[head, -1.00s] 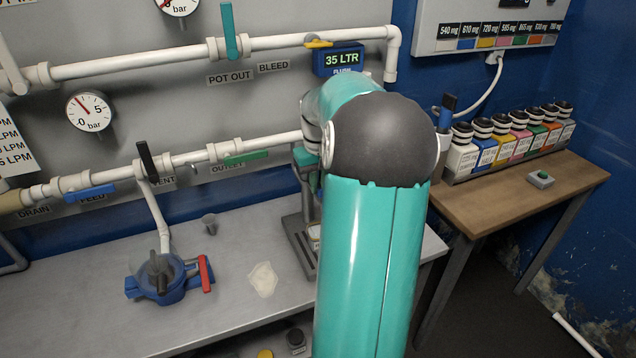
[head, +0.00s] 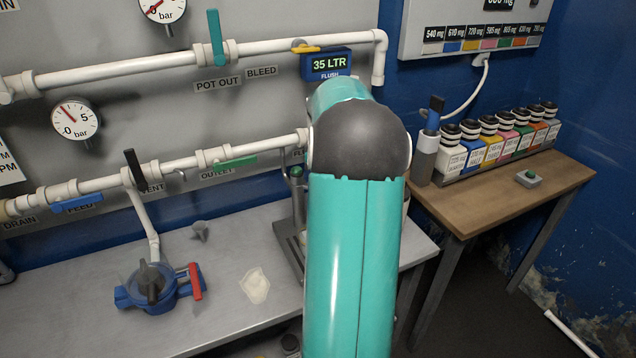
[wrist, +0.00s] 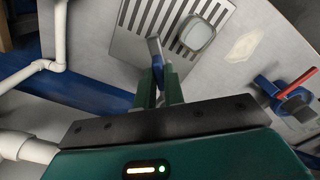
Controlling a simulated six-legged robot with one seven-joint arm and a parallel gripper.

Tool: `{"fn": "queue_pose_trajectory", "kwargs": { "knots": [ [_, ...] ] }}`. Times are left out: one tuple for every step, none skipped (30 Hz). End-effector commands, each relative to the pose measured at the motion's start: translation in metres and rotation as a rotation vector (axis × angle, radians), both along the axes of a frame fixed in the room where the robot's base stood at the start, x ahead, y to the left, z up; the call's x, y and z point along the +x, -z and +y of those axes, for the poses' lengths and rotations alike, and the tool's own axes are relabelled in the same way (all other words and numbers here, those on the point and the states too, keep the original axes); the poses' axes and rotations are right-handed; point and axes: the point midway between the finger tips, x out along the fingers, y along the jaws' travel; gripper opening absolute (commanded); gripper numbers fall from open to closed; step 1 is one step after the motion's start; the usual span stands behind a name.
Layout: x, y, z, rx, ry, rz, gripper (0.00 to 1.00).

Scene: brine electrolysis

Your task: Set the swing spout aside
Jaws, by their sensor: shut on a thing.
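My gripper (wrist: 158,85) shows in the wrist view with its two green fingers close together. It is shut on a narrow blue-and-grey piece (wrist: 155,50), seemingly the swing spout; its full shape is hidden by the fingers. The held piece appears over the slotted drip tray (wrist: 135,18), close to a pale square dish (wrist: 198,35). Whether it touches anything below cannot be told. In the head view my arm hides the gripper, the held piece and most of the drip tray (head: 288,247).
A blue clamp-like device (head: 150,287) with a red handle, a small grey cup (head: 200,230) and a pale patch (head: 255,286) are on the grey bench (head: 215,325). Valved pipes (head: 180,165) run along the wall. Several bottles (head: 490,140) line the wooden table (head: 500,195).

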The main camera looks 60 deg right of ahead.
Motion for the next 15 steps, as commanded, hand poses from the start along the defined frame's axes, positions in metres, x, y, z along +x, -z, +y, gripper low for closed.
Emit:
{"fn": "queue_pose_trajectory", "kwargs": {
  "knots": [
    [0.001, -0.001, -0.005, -0.003, -0.043, -0.001, 0.00],
    [0.001, -0.001, -0.007, -0.003, -0.071, -0.001, 0.00],
    [0.002, -0.001, -0.010, -0.003, -0.110, -0.001, 0.00],
    [0.003, -0.001, -0.012, -0.003, -0.137, -0.002, 0.00],
    [0.003, -0.001, -0.014, -0.002, -0.165, 0.000, 0.00],
    [0.004, -0.001, -0.016, -0.003, -0.200, -0.001, 0.00],
    [0.005, -0.001, -0.018, -0.003, -0.225, -0.001, 0.00],
    [0.006, -0.001, -0.020, -0.003, -0.250, -0.001, 0.00],
    [0.007, -0.001, -0.022, -0.003, -0.282, -0.001, 0.00],
    [0.007, -0.001, -0.024, -0.003, -0.304, -0.001, 0.00],
    [0.008, -0.001, -0.026, -0.004, -0.326, -0.002, 0.00],
    [0.009, -0.002, -0.028, -0.004, -0.354, -0.002, 0.00],
    [0.010, -0.001, -0.029, -0.004, -0.374, -0.001, 0.00],
    [0.010, -0.001, -0.030, -0.004, -0.391, -0.001, 0.00],
    [0.011, -0.001, -0.032, -0.004, -0.414, -0.001, 0.00]
  ]
}}
